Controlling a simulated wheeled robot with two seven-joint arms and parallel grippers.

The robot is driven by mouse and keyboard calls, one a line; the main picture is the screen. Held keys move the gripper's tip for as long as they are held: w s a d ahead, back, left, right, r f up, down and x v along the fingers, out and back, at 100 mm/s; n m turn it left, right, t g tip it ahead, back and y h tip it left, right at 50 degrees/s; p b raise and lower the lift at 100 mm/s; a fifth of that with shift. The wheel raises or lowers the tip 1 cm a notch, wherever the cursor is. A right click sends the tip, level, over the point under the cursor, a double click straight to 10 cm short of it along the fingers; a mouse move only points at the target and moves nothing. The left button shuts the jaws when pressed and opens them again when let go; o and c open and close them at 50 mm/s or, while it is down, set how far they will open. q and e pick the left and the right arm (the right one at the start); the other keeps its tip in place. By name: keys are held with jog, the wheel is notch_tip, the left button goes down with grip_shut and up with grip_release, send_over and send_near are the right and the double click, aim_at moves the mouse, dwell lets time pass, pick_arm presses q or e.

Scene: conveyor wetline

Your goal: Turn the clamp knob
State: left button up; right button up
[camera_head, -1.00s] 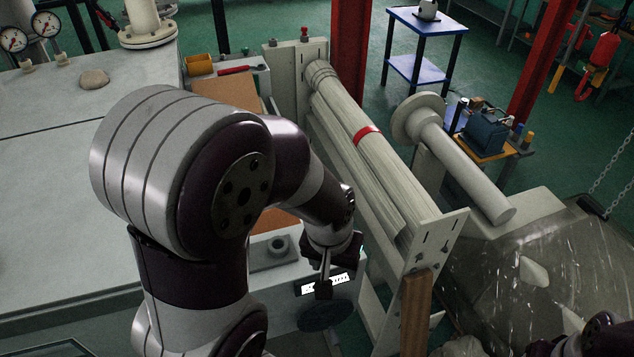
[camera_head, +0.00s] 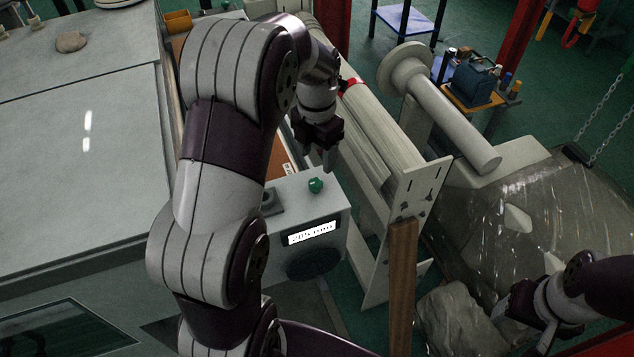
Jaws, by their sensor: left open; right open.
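A grey machine box (camera_head: 330,215) carries a lit display (camera_head: 311,233) on its front. Below the display is a dark round disc (camera_head: 314,263), possibly the clamp knob. A green knob or button (camera_head: 316,185) stands on the box's top; I cannot tell which of the two is the clamp knob. My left gripper (camera_head: 329,160) is open and empty, pointing down, above and behind the green knob in the picture and apart from the disc. My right gripper (camera_head: 508,308) is open at the lower right, far from the box, its fingers dark and partly unclear.
A roller frame (camera_head: 370,125) with a pale end plate (camera_head: 418,190) stands right of the box, with a wooden post (camera_head: 402,285) before it. A wrapped bulky load (camera_head: 545,215) lies at right. A grey stone-like lump (camera_head: 455,320) is near my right gripper.

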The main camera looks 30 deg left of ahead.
aim_at(316, 182)
pick_arm(q)
jog(key=f+p, duration=0.2)
jog(key=f, duration=0.5)
jog(key=shift+a, duration=0.2)
jog(key=shift+d+f, duration=0.1)
jog(key=shift+f, duration=0.6)
jog(key=c, duration=1)
